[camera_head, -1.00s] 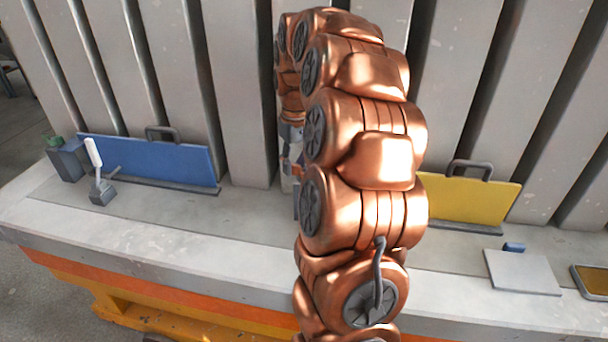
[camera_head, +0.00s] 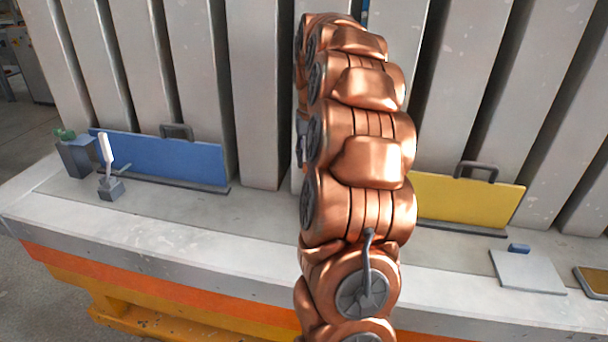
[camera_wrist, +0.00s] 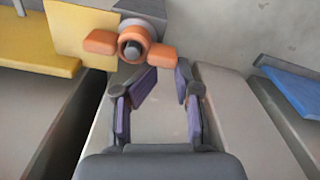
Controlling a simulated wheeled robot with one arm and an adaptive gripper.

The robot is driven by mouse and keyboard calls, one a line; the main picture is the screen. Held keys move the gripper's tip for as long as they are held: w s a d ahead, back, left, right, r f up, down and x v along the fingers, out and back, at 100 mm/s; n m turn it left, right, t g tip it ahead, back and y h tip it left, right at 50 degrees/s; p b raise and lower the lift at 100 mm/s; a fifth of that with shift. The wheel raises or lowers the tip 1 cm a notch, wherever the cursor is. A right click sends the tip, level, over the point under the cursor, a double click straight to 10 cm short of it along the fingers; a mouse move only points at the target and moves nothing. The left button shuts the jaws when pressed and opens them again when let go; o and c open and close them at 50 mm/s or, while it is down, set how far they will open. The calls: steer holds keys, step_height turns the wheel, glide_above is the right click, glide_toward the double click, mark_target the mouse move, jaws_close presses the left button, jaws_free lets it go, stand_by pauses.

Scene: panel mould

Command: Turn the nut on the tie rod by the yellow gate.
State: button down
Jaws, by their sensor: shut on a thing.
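An orange nut (camera_wrist: 132,44) with two wings sits on the dark end of a tie rod (camera_wrist: 133,49) at the top of the wrist view. My gripper (camera_wrist: 165,72) reaches up to it, its fingertips at the nut's right wing, and is shut on the nut. The exact contact is hard to see. The yellow gate (camera_head: 466,202) stands right of my arm in the head view; yellow surfaces (camera_wrist: 35,44) also show left of the nut in the wrist view. My arm hides the nut and gripper in the head view.
A blue gate (camera_head: 165,160) stands at the left, with a white-handled tool (camera_head: 107,165) and a grey box (camera_head: 76,158) beside it. A pale plate (camera_head: 527,272) lies at the right. Tall grey panels (camera_head: 251,90) rise behind the ledge.

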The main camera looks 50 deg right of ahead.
steer(key=shift+s+d+f, duration=0.2)
steer(key=shift+s+d, duration=0.3)
steer(key=shift+d, duration=0.1)
steer(key=c, duration=1.1)
jaws_free()
steer(key=shift+s+d+f, duration=0.15)
steer(key=shift+d, duration=0.15)
steer(key=shift+c, duration=0.2)
steer(key=shift+o, duration=0.8)
steer(key=shift+s+d+f, duration=0.1)
steer(key=shift+d+f, duration=0.05)
steer(key=shift+d, duration=0.25)
steer(key=o, duration=0.3)
steer(key=shift+a, duration=0.1)
step_height(320, 180, up, 13)
steer(key=shift+f, duration=0.1)
